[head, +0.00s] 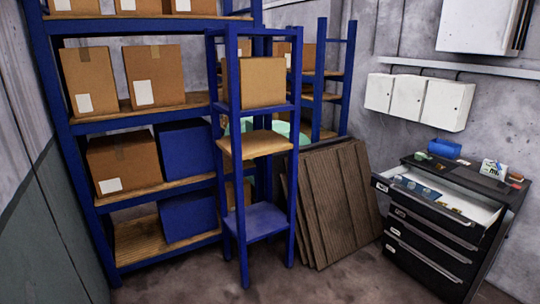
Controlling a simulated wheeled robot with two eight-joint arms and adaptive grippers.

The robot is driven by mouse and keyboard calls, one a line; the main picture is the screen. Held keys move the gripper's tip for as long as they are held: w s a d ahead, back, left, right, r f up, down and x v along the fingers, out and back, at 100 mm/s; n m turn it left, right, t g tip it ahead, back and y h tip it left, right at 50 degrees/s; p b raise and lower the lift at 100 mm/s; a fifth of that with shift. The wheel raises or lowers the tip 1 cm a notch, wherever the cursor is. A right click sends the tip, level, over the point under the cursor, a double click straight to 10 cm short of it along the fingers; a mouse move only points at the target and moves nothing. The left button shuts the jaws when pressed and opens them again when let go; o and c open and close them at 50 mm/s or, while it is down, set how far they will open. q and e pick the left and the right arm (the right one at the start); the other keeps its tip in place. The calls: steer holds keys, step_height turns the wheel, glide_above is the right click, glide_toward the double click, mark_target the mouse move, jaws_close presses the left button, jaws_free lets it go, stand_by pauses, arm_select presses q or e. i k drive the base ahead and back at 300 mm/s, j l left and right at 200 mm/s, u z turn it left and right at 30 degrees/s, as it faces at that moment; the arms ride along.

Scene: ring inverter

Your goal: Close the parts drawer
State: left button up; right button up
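The parts drawer (432,197) is the top drawer of a dark drawer cabinet (478,181) at the right of the head view. It is pulled out toward the left, and its light inside shows with several small parts in it. The lower drawers (430,243) with pale handles look shut. Neither of my grippers is in view.
A blue box (444,148) and small items lie on the cabinet top. Wooden panels (338,200) lean left of the cabinet. Blue shelving (75,200) with cardboard boxes (122,163) fills the left. Bare floor (310,285) lies in front.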

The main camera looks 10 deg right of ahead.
mark_target(480, 212)
steer(key=i+z, duration=0.3)
steer(key=i+j+z, duration=0.3)
steer(key=i, duration=0.15)
steer(key=i+z, duration=0.1)
steer(key=z, duration=0.3)
steer(key=i+z, duration=0.1)
steer(key=z, duration=0.3)
steer(key=i+j+z, duration=0.1)
steer(key=z, duration=0.35)
steer(key=i+j, duration=0.85)
steer(key=i, duration=0.15)
steer(key=i+j, duration=0.9)
steer(key=i, duration=0.15)
